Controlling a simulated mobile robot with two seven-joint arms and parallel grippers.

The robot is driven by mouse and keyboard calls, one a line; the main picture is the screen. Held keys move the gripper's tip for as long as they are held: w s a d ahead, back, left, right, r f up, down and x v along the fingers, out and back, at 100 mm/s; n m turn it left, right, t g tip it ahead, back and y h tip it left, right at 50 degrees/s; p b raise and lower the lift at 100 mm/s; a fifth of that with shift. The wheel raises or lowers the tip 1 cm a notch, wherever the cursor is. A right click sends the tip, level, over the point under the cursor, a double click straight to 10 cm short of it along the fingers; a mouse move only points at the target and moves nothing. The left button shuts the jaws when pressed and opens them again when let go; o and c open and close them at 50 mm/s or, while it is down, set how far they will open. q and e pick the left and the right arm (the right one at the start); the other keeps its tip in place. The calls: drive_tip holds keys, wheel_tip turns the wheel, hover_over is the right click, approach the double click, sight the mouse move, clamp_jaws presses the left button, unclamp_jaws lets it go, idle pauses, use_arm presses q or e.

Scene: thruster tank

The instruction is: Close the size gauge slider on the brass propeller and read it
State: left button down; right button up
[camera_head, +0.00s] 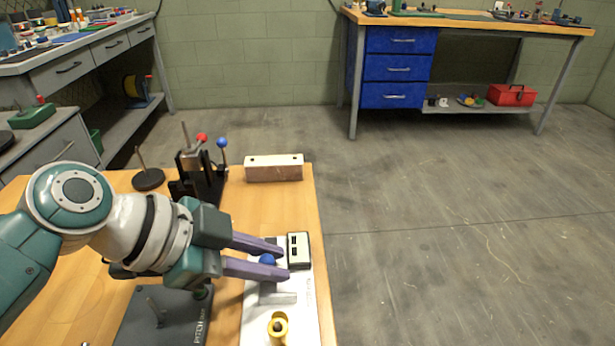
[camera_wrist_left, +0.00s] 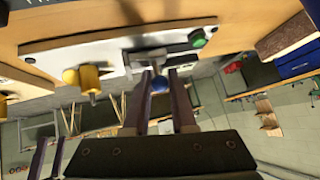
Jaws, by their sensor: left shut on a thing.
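The size gauge (camera_head: 306,315) is a pale plate lying at the table's right edge, with a dark-windowed readout box (camera_head: 299,250) at its far end. A grey metal slider block (camera_head: 278,293) is on it. My left gripper (camera_head: 284,263) reaches across from the left and is shut on the slider's blue knob (camera_head: 267,259); the knob also shows between the fingers in the left wrist view (camera_wrist_left: 159,84). A yellow, brass-like part (camera_head: 277,327), perhaps the propeller, stands at the near end, apart from the fingers. Two dark purple bars (camera_wrist_left: 47,157), perhaps my right gripper's fingers, show low at left.
A dark plate (camera_head: 165,318) with a post lies left of the gauge. A dark fixture with red and blue knobs (camera_head: 198,170) and a pale block (camera_head: 274,168) stand at the table's far side. Open floor lies to the right.

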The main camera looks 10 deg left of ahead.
use_arm(q)
drive_tip(key=shift+s+d+r, duration=0.1)
drive_tip(key=shift+s+r, duration=0.05)
drive_tip(key=shift+s, duration=0.45)
drive_tip(key=shift+s+d, duration=0.1)
drive_tip(key=c, duration=1)
unclamp_jaws()
use_arm(e)
drive_tip(key=shift+r, duration=0.4)
use_arm(q)
drive_tip(key=p+v, duration=0.2)
drive_tip(key=v, duration=0.7)
drive_tip(key=shift+s+a+r, duration=0.2)
drive_tip(key=shift+a, duration=0.1)
use_arm(e)
wheel_tip(320, 180, up, 2)
drive_tip(key=shift+r, duration=0.15)
use_arm(q)
drive_tip(key=shift+p, duration=0.3)
